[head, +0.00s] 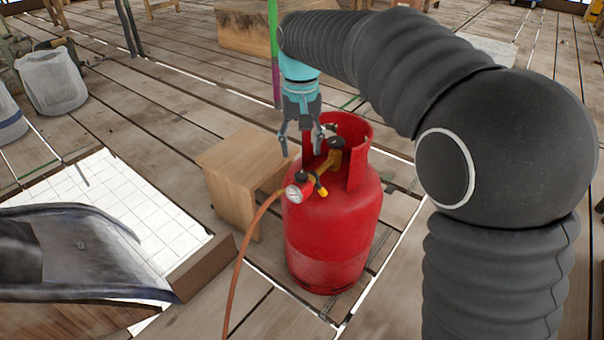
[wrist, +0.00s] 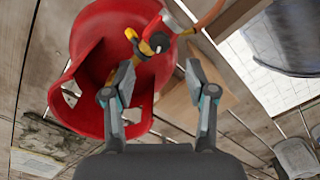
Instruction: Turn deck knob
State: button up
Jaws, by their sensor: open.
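A red gas cylinder (head: 328,238) stands upright on the plank deck, with a brass valve (head: 331,160) inside its collar. A small black knob (head: 336,142) tops the valve. My gripper (head: 302,150) points down at the collar's left side, left of the knob in the head view. In the wrist view its fingers (wrist: 160,72) are apart with nothing between them. I cannot tell the exact height of the fingertips above the knob.
A gauge and regulator (head: 299,189) sit on the cylinder's front, with an orange hose (head: 240,260) running down. A wooden block (head: 240,172) stands left of the cylinder. The red collar (wrist: 88,75) rises around the valve. A white tiled panel (head: 120,205) lies farther left.

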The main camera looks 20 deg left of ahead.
aim_at(301, 174)
notch_tip(301, 174, down, 7)
jog(key=shift+f+b, duration=0.2)
jog(key=shift+b, duration=0.5)
grip_shut()
